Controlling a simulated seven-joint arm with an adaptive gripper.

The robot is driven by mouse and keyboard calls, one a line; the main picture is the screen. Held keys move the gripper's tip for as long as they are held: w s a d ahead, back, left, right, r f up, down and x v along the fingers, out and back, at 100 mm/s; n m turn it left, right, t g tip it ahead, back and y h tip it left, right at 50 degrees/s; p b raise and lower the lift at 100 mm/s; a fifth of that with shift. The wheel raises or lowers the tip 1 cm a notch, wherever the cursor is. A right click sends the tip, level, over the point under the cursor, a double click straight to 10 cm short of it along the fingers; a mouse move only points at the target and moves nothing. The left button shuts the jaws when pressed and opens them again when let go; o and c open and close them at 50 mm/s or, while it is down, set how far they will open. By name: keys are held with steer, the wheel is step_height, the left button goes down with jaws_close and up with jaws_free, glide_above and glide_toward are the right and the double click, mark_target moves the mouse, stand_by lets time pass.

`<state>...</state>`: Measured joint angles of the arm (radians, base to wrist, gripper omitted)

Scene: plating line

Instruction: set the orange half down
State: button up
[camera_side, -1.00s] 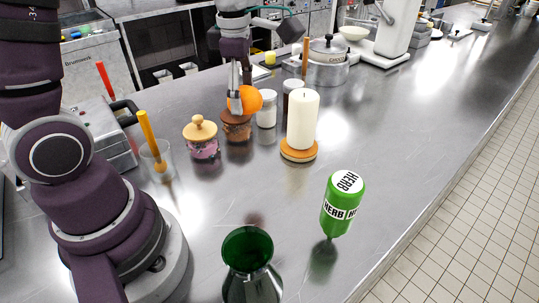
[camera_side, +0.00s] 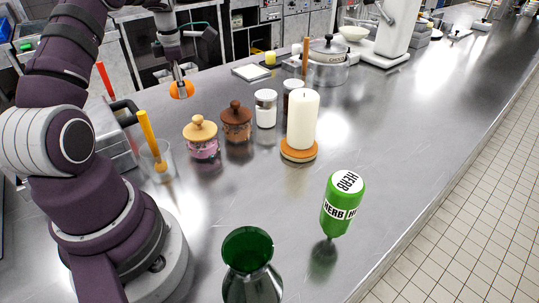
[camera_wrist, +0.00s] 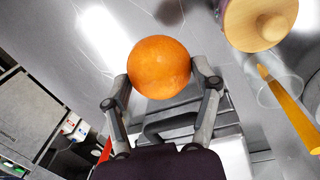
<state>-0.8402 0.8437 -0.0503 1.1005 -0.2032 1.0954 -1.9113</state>
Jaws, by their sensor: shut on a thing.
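The orange half (camera_side: 182,90) shows as a rounded orange shape at the back left of the steel counter in the side view. My gripper (camera_side: 179,78) is above it and shut on it. In the wrist view the orange half (camera_wrist: 159,67) sits between the two fingertips, its round peel side toward the camera. Its cut face is hidden. I cannot tell whether it touches the counter or hangs just above it.
Jars with wooden lids, one pink (camera_side: 201,137) and one brown (camera_side: 236,122), stand right of my gripper. A glass with a yellow-handled tool (camera_side: 157,160) is nearer. Counter around the orange half looks clear.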

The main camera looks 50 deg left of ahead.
step_height(320, 180, down, 10)
steer(key=shift+f, duration=0.1)
steer(key=shift+f, duration=0.1)
steer(key=o, duration=1.2)
steer(key=shift+c, duration=0.2)
